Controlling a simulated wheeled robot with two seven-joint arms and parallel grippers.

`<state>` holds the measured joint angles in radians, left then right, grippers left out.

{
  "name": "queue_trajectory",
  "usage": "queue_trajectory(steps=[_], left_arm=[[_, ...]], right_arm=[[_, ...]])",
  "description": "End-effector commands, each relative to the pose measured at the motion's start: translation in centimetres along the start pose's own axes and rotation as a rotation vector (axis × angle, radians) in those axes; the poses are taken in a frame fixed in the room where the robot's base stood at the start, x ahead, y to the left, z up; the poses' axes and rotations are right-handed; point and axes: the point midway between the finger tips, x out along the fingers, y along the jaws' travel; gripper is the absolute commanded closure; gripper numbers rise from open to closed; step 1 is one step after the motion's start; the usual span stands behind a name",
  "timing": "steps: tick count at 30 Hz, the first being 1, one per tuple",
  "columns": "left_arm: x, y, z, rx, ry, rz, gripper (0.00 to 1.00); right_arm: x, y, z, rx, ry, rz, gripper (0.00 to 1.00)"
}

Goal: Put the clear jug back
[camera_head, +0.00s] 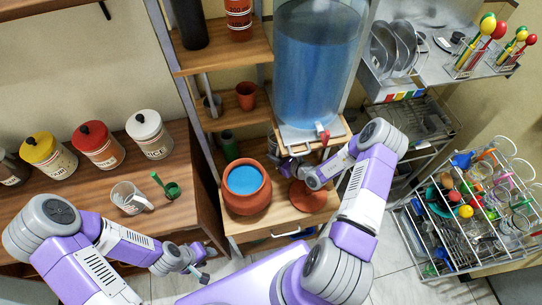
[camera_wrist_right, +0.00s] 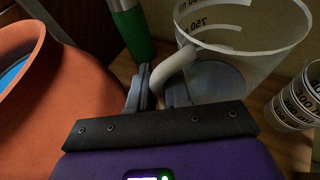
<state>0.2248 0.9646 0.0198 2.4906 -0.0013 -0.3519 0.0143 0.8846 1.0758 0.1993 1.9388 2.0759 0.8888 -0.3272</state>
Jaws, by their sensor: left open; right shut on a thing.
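The clear jug (camera_wrist_right: 240,45), with millilitre marks, stands close in front of my right gripper (camera_wrist_right: 165,90) in the right wrist view. Its pale curved handle lies between the fingers, which are shut on it. In the head view my right gripper (camera_head: 287,166) is between the orange clay pot and the water dispenser's red tap (camera_head: 323,135); the jug there is mostly hidden. My left gripper (camera_head: 196,268) is open and empty, low in front of the left counter.
The clay pot (camera_head: 246,190) with blue water sits just left of my right gripper. The large blue water dispenser (camera_head: 315,65) rises behind. Another marked cup (camera_wrist_right: 300,95) is to the jug's right. A clear measuring cup (camera_head: 130,198) stands on the left counter. A full dish rack (camera_head: 470,210) is at right.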

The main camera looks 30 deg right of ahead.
Motion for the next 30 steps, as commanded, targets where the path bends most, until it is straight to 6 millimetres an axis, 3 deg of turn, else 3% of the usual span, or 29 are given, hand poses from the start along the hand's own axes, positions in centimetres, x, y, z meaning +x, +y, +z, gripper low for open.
queue_trajectory(steps=[4,15,26,27,30], left_arm=[[0.3,-0.1,0.0,0.0,0.0,0.0,0.57],[3.3,-1.2,-0.1,0.0,0.0,0.0,0.57],[3.3,-1.2,-0.1,0.0,0.0,0.0,0.57],[3.3,-1.2,-0.1,0.0,0.0,0.0,0.57],[3.3,-1.2,-0.1,0.0,0.0,0.0,0.57]], right_arm=[[0.2,-0.7,0.2,-0.003,-0.005,-0.005,1.0],[1.1,-0.9,-3.3,0.001,-0.004,-0.014,1.0],[1.1,-0.9,-3.4,0.002,-0.004,-0.013,1.0],[1.1,-0.9,-3.6,0.004,0.0,-0.013,0.81],[1.0,-0.9,-3.5,0.004,0.0,-0.013,0.66]])
